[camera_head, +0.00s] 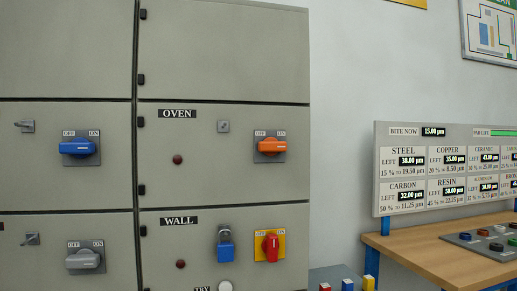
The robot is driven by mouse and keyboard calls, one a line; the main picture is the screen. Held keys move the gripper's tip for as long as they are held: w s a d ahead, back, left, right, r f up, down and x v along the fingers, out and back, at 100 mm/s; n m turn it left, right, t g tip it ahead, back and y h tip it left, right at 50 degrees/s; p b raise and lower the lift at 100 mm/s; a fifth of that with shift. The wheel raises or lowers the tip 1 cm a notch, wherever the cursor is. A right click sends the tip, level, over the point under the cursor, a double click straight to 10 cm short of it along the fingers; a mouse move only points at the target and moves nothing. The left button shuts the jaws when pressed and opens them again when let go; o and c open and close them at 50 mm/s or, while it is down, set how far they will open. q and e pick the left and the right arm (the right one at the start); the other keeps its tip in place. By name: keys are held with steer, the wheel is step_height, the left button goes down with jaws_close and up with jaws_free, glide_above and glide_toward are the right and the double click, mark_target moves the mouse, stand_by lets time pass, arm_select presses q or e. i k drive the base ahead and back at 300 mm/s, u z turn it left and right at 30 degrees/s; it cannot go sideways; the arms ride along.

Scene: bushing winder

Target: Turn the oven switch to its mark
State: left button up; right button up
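The oven switch (271,146) is an orange handle on a grey plate, on the cabinet door labelled OVEN (177,114). Its plate has an OFF mark at the upper left and an ON mark at the upper right. The handle looks roughly level, its blunt end to the right; I cannot tell exactly which mark it points at. A dark red lamp (178,160) sits to its left and looks unlit. Neither of my grippers shows in the head view.
Below is the WALL door with a red switch (271,247) on a yellow plate and a blue padlock (225,249). A blue switch (79,147) and a grey switch (84,259) are on the left doors. A wooden bench (440,250) with a display board (446,168) stands right.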

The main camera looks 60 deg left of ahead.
mark_target(270, 146)
steer(key=k, duration=0.45)
steer(key=u, duration=1.1)
